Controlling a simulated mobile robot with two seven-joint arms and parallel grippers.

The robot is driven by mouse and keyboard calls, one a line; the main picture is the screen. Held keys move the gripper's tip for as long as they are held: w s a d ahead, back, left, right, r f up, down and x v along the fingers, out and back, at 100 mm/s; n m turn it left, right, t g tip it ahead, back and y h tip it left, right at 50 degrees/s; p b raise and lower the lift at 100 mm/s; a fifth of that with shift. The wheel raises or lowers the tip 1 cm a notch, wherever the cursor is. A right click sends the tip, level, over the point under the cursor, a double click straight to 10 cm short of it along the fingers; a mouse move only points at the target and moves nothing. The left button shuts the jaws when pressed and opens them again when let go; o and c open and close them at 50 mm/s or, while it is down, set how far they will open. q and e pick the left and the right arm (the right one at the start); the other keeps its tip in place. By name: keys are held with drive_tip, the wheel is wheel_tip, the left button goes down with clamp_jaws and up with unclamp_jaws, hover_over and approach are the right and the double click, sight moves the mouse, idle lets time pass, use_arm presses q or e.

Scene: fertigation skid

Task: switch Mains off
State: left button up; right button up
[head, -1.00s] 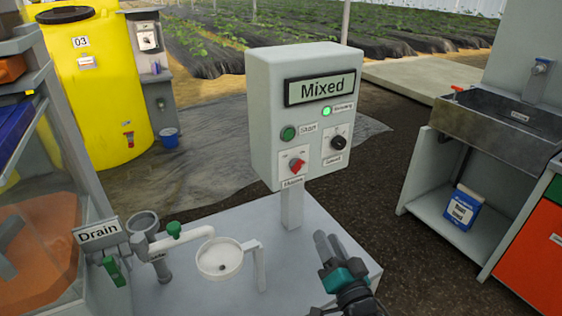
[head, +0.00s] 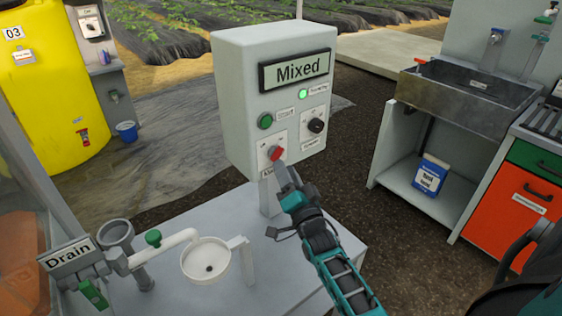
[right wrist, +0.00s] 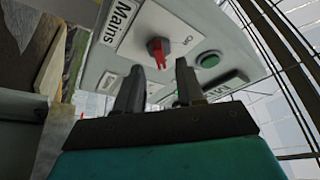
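The control box (head: 240,100) stands on a post above the grey skid top, with a display reading "Mixed" and a lit green lamp (head: 303,94). The red Mains knob (head: 276,153) is at the lower left of its front face. My right gripper (head: 284,172) is just below the knob. In the right wrist view the red Mains knob (right wrist: 158,50) is ahead of and between the fingertips of my right gripper (right wrist: 158,75), which are apart with nothing between them. I cannot tell whether they touch the knob. My left gripper is not in view.
A green button (head: 265,121) and a black selector knob (head: 316,126) sit close to the Mains knob. A white funnel (head: 207,260) and a Drain valve (head: 92,293) are at the lower left. A steel sink (head: 470,95) stands at the right.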

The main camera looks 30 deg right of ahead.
sight(276, 153)
drive_tip(key=shift+x, duration=1.85)
drive_tip(key=shift+c, duration=0.3)
clamp_jaws()
